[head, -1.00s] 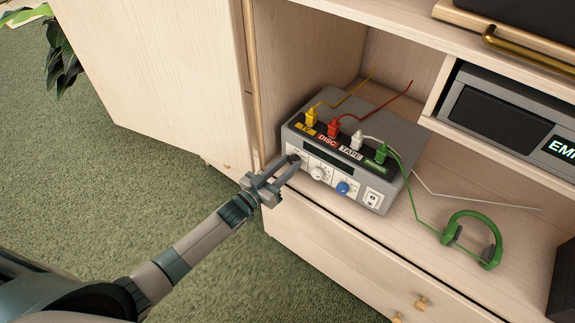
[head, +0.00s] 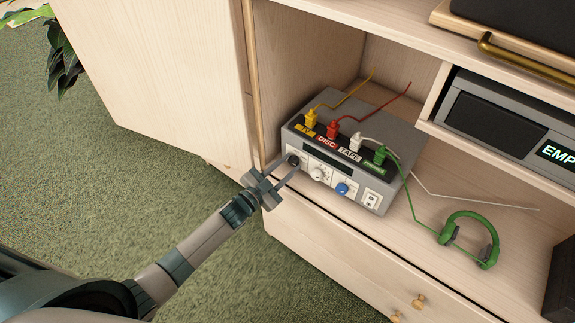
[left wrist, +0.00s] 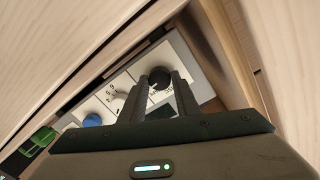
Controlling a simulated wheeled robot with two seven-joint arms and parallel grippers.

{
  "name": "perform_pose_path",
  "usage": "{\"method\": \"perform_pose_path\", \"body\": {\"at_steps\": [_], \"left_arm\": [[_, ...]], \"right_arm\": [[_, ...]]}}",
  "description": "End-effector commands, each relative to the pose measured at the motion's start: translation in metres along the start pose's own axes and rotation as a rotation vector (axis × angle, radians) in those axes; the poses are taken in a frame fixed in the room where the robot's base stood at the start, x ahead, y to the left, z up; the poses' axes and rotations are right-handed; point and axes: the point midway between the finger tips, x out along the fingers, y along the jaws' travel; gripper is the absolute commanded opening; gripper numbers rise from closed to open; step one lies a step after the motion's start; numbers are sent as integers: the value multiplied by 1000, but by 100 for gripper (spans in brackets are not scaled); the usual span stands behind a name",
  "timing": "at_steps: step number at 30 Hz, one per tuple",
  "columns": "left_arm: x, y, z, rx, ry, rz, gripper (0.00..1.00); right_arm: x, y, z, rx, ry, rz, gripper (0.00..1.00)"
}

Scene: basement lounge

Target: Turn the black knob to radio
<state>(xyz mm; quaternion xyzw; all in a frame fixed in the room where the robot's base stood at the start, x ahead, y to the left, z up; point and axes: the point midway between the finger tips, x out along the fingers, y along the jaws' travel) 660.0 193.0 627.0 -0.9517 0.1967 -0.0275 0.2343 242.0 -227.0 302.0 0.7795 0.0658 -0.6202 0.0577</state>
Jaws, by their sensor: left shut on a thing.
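The grey audio box (head: 398,150) stands on the cabinet shelf. Its black knob (head: 293,160) is at the left end of the front panel. In the left wrist view the black knob (left wrist: 159,77) sits between my two finger ends, with small markings around it. My left gripper (head: 290,167) reaches in from the lower left and is shut on the black knob; it also fills the lower part of the left wrist view (left wrist: 157,92). The knob's pointer and the lettering by it are too small to read. My right gripper is not in view.
A white knob (head: 317,174) and a blue knob (head: 342,189) sit to the right on the panel. Yellow, red, white and green plugs stand on top. Green headphones (head: 487,255) lie on the shelf. The cabinet door (head: 165,75) is left of my gripper.

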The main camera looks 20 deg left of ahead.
Motion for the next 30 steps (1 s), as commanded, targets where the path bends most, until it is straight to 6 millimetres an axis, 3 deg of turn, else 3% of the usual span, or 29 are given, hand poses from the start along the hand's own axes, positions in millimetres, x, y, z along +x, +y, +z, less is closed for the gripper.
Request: {"method": "perform_pose_path", "body": {"at_steps": [9,22,23,24,30], "left_arm": [[0,0,0,117,-7,-1,6],[0,0,0,129,-8,-1,6],[0,0,0,129,-8,-1,36],[0,0,0,129,-8,-1,46],[0,0,0,128,-8,-1,48]], "right_arm": [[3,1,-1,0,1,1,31],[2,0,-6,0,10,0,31],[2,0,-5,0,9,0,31],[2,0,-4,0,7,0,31],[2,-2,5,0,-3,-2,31]]}}
